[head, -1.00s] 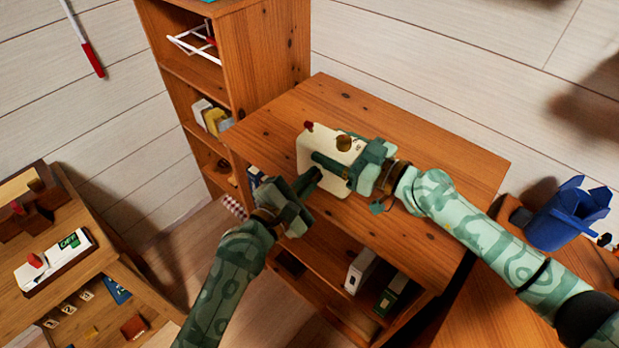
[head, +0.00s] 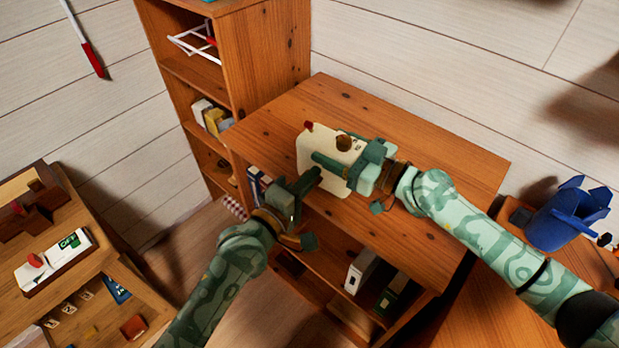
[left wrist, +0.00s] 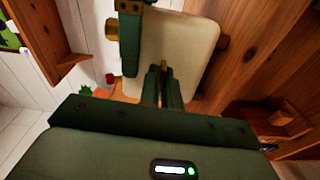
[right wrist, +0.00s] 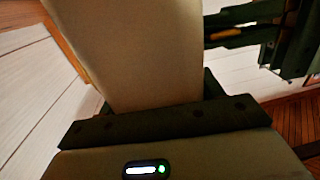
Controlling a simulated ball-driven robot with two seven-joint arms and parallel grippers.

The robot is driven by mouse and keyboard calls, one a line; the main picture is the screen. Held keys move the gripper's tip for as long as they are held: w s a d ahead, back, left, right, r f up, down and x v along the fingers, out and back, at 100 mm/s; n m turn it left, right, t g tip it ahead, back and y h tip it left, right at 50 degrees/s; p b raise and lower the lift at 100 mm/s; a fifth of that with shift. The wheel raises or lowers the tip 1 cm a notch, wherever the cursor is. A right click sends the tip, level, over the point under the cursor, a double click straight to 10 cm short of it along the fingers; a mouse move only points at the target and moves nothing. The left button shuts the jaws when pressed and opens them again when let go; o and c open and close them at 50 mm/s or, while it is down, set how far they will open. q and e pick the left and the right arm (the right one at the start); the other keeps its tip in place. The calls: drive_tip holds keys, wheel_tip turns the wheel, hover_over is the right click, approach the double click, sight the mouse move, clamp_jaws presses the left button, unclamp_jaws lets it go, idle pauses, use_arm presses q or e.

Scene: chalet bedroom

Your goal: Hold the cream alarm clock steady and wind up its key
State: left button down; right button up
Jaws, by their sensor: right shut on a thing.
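The cream alarm clock (head: 318,144) stands on the wooden cabinet top, with a brass knob (head: 344,143) and a small red knob (head: 308,126) on it. My right gripper (head: 345,168) is shut on the clock from the right; the clock fills the right wrist view (right wrist: 140,50) between its fingers. My left gripper (head: 310,180) is at the clock's near side, its fingers (left wrist: 164,86) pointing at the cream surface (left wrist: 180,45). They are slightly open, with a narrow gap. A brownish part, perhaps the key (left wrist: 164,72), shows between their tips; contact is unclear.
The cabinet top (head: 430,170) is clear around the clock. Binders (head: 360,270) sit inside the cabinet below.

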use_arm(q)
drive_tip(key=shift+f+m, duration=0.1)
drive_tip(key=shift+m, duration=1)
drive_tip(key=c, duration=1.6)
unclamp_jaws()
drive_tip(key=shift+s, duration=0.1)
drive_tip(key=v, duration=1.1)
drive_tip(key=shift+s+a, duration=0.25)
drive_tip(key=shift+s, duration=0.1)
